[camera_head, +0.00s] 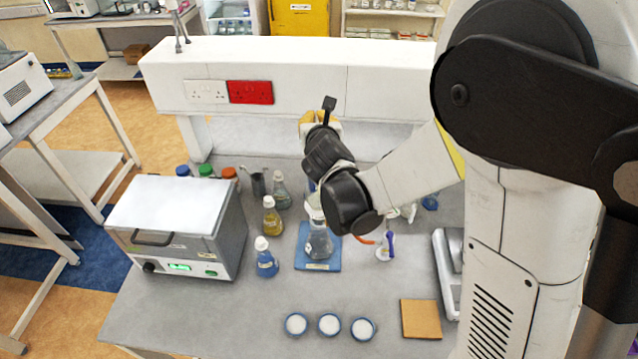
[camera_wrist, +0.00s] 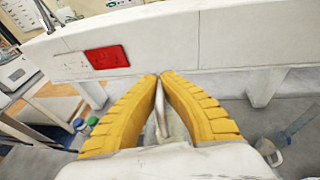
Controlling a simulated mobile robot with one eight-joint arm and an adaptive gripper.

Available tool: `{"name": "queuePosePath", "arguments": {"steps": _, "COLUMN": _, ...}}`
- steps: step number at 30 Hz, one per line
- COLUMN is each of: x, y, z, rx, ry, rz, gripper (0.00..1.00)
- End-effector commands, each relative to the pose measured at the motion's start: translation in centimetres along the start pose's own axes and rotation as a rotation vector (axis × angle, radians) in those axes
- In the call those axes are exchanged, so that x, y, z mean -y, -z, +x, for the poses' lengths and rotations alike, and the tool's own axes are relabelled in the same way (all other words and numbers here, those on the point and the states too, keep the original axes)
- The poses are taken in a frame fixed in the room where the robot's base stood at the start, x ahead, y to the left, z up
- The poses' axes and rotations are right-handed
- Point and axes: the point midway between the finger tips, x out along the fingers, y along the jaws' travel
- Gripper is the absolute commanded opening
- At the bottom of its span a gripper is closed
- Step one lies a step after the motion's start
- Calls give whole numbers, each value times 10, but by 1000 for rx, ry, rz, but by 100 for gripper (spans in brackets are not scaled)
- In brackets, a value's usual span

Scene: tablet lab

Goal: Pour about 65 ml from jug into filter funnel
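My gripper (camera_wrist: 158,78) is raised above the back of the bench, its yellow fingers drawn together on a thin pale grey piece (camera_wrist: 160,105). This looks like the handle of a clear jug; most of its body is hidden, and its liquid level cannot be told. In the head view my gripper (camera_head: 318,118) is partly hidden by my dark wrist. The filter funnel (camera_head: 317,214) appears as a pale rim below my wrist, partly covered by it. It sits over a clear conical flask (camera_head: 319,242) on a blue mat (camera_head: 317,266).
Several bottles and a dark grey vessel (camera_head: 258,184) stand left of the flask. A white-topped box (camera_head: 170,205) is at the left. Three round dishes (camera_head: 329,324) and a brown square (camera_head: 421,318) lie in front. The white service shelf (camera_head: 300,75) runs behind.

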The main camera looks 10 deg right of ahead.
Motion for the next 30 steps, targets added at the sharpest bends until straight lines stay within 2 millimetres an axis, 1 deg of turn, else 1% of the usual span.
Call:
{"name": "queuePosePath", "arguments": {"steps": 6, "x": 0, "y": 0, "z": -4, "rx": 19, "ry": -1, "rz": -1, "gripper": 0}}
{"name": "queuePosePath", "arguments": {"steps": 9, "x": 0, "y": -2, "z": 0, "rx": 1, "ry": -1, "rz": 2, "gripper": 0}}
{"name": "queuePosePath", "arguments": {"steps": 11, "x": -1, "y": -5, "z": 8, "rx": -44, "ry": -5, "rz": 3, "gripper": 0}}
{"name": "queuePosePath", "arguments": {"steps": 13, "x": -3, "y": -6, "z": 23, "rx": -118, "ry": -12, "rz": 5, "gripper": 0}}
{"name": "queuePosePath", "arguments": {"steps": 16, "x": -5, "y": 10, "z": 39, "rx": -262, "ry": -25, "rz": 3, "gripper": 0}}
{"name": "queuePosePath", "arguments": {"steps": 17, "x": -6, "y": 11, "z": 42, "rx": -300, "ry": -29, "rz": 2, "gripper": 0}}
{"name": "queuePosePath", "arguments": {"steps": 18, "x": -7, "y": 10, "z": 43, "rx": -338, "ry": -31, "rz": 2, "gripper": 0}}
{"name": "queuePosePath", "arguments": {"steps": 21, "x": -8, "y": 14, "z": 44, "rx": -357, "ry": -34, "rz": 0, "gripper": 0}}
{"name": "queuePosePath", "arguments": {"steps": 26, "x": -8, "y": 12, "z": 48, "rx": -413, "ry": -35, "rz": 3, "gripper": 0}}
{"name": "queuePosePath", "arguments": {"steps": 30, "x": -8, "y": 11, "z": 56, "rx": -540, "ry": -37, "rz": 8, "gripper": 0}}
